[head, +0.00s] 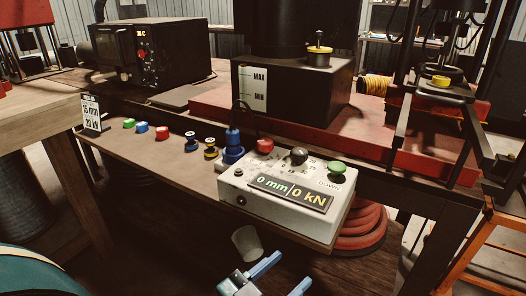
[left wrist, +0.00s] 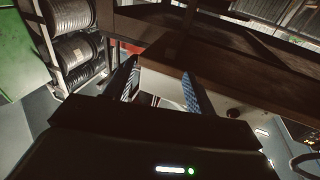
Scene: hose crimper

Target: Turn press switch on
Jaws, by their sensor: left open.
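The white press control box (head: 228,190) sits at the shelf's front edge in the head view. It carries a red button (head: 265,145), a black knob (head: 298,156), a green button (head: 338,168) marked DOWN and a display (head: 290,192) reading 0 mm and 0 kN. A small dark round switch (head: 240,200) shows on its front face; I cannot tell its position. My left gripper (head: 293,268) is open and empty, below and in front of the box, apart from it. My right gripper is not in view.
A blue plug (head: 233,140) stands beside the box, with several small coloured parts along the shelf (head: 150,155) to its left. The black press tank (head: 300,90) and red base (head: 400,150) stand behind.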

